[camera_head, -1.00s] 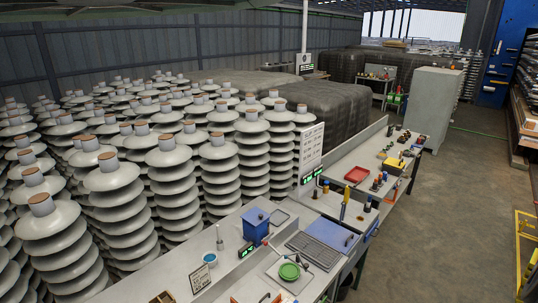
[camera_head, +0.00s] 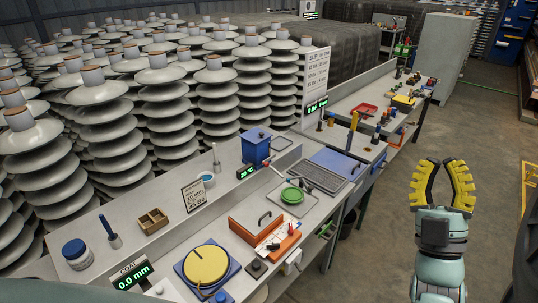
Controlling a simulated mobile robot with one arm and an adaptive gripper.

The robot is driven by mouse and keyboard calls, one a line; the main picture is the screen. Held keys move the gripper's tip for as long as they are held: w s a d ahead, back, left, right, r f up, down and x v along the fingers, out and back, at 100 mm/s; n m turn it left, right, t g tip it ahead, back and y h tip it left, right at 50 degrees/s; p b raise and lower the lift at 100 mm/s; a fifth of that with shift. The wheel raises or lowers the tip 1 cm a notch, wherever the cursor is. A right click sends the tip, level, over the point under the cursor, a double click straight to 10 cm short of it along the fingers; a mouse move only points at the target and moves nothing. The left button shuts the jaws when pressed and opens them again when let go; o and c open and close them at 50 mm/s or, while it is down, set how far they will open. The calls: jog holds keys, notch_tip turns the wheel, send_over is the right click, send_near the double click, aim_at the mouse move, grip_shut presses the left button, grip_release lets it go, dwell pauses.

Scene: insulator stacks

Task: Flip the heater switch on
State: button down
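My gripper (camera_head: 441,164) has yellow and black fingers and points up at the right of the head view. Its fingers are apart with bare floor between them, so it is open and empty. It is to the right of the workbench (camera_head: 168,245), over the floor and touching nothing. I cannot pick out a labelled heater switch. A blue box (camera_head: 256,146) stands on the bench beside a small green-lit display (camera_head: 245,172). A small lever with a red end (camera_head: 270,163) shows near them, too small to read its position.
Insulator stacks (camera_head: 105,113) fill the left. A grey cabinet (camera_head: 441,60) stands behind. Floor at right is clear.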

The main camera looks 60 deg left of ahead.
jog(key=s+a+f+n+g+h+b, duration=0.15)
jog(key=a+f+n+g+b, duration=0.35)
jog(key=f+b, duration=0.9)
jog(key=s+a+f+n+g+h+b, duration=0.1)
jog(key=s+a+f+n+g+b, duration=0.15)
jog(key=a+f+b, duration=1)
jog(key=s+d+f+n+g+h+b, duration=0.2)
jog(key=f+b, duration=0.6)
jog(key=f, duration=1.3)
jog(key=n+g+h+b, duration=0.1)
jog(key=n+b, duration=0.3)
jog(key=b, duration=1.1)
send_near(291, 266)
jog(key=s+d, duration=0.2)
jog(key=s, duration=0.3)
jog(key=shift+s+m, duration=0.15)
jog(key=shift+m, duration=0.1)
jog(key=w+a, duration=0.3)
jog(key=a, duration=0.1)
jog(key=w+a, duration=0.4)
jog(key=shift+w+a+p, duration=0.15)
jog(key=shift+a+p, duration=0.15)
jog(key=shift+p, duration=0.05)
jog(key=shift+w+d, duration=0.1)
jog(key=shift+w, duration=0.3)
